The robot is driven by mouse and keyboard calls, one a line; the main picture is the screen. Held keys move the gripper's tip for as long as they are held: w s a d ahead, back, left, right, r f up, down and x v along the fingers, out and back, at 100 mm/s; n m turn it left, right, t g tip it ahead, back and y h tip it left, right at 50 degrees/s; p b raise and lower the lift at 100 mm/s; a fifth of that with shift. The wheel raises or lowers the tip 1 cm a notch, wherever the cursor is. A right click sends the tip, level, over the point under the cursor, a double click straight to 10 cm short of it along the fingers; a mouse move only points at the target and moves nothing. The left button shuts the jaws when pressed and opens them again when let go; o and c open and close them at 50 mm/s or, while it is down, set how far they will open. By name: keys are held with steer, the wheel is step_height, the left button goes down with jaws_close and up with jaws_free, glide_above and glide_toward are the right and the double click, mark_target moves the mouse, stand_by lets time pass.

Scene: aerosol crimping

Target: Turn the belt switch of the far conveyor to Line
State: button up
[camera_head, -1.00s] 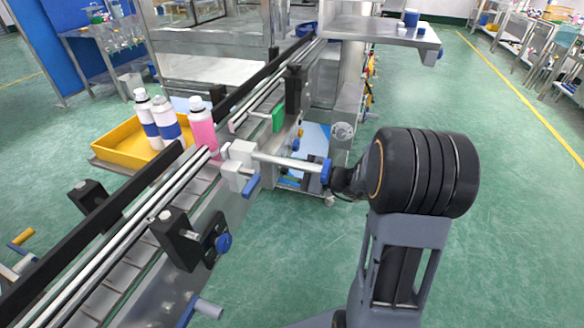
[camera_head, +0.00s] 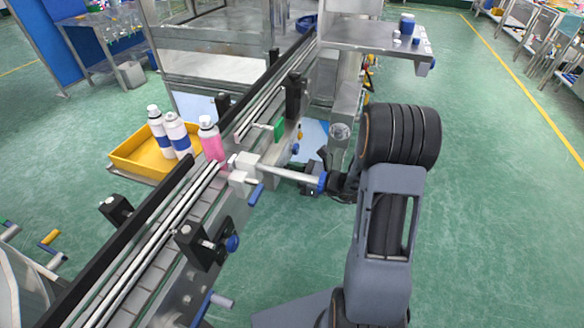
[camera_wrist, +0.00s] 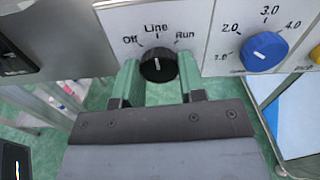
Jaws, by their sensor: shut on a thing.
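The belt switch (camera_wrist: 158,64) is a round black knob on a pale panel in the wrist view. Off, Line and Run are printed above it. Its white mark stands about upright, in line with the Line label. My gripper (camera_wrist: 160,74) has its two green fingers on either side of the knob and is shut on it. In the head view my gripper's fingertips and the switch cannot be made out beside the conveyor (camera_head: 150,262).
A blue speed knob (camera_wrist: 264,52) with numbers sits right of the switch. Green floor (camera_head: 490,200) is clear to the right.

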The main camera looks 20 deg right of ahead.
steer(key=shift+f+m+p, duration=0.1)
steer(key=shift+m+p, duration=0.2)
steer(key=shift+m, duration=0.2)
steer(key=o, duration=0.9)
steer(key=v, duration=1.4)
steer(key=shift+s, duration=0.1)
